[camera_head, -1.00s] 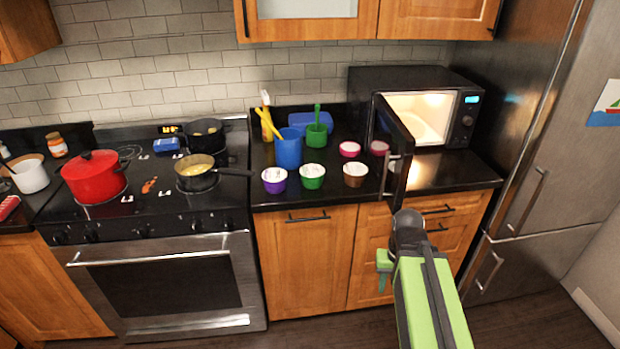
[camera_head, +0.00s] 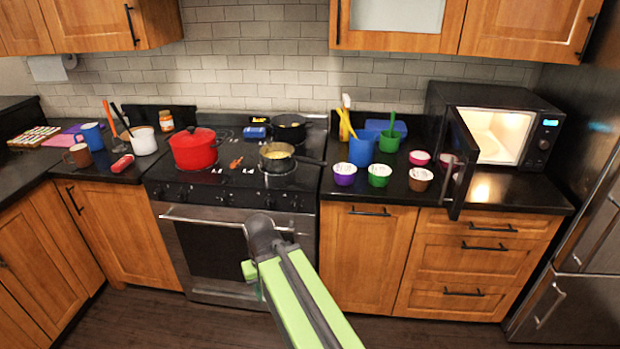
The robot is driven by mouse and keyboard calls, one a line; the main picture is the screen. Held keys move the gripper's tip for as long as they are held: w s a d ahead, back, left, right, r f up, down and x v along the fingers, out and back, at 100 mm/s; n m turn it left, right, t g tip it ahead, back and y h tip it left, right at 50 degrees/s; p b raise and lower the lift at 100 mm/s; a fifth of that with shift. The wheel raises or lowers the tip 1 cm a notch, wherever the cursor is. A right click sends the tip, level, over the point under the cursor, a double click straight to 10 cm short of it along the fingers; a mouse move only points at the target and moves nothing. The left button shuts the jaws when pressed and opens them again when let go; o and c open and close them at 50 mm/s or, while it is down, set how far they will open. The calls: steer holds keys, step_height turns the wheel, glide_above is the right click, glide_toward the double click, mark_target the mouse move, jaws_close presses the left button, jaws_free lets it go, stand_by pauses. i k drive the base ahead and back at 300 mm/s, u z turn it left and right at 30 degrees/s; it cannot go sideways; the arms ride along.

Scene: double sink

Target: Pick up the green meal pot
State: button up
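The green meal pot (camera_head: 379,175) is a small green cup with a white top. It stands upright on the black counter (camera_head: 350,196) near the front edge, between a purple pot (camera_head: 344,174) and a brown pot (camera_head: 420,179). My arm reaches in from the bottom, in front of the oven. My gripper (camera_head: 252,274) is at its end, lower than the pot and to its left, well apart from it. The arm's end partly hides the gripper, so its fingers and opening do not show clearly.
Behind the green pot are a blue cup (camera_head: 362,150) and a green cup with a spoon (camera_head: 389,143). The open microwave door (camera_head: 462,165) juts out at the right. A red pot (camera_head: 194,150) and pans stand on the stove. The floor (camera_head: 150,318) is clear.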

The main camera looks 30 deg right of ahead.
mark_target(378, 174)
steer(key=u, duration=1.25)
steer(key=k, duration=0.2)
steer(key=u, duration=2.05)
steer(key=k, duration=2.4)
steer(key=z, duration=0.95)
steer(key=i, duration=0.5)
steer(key=u, duration=0.05)
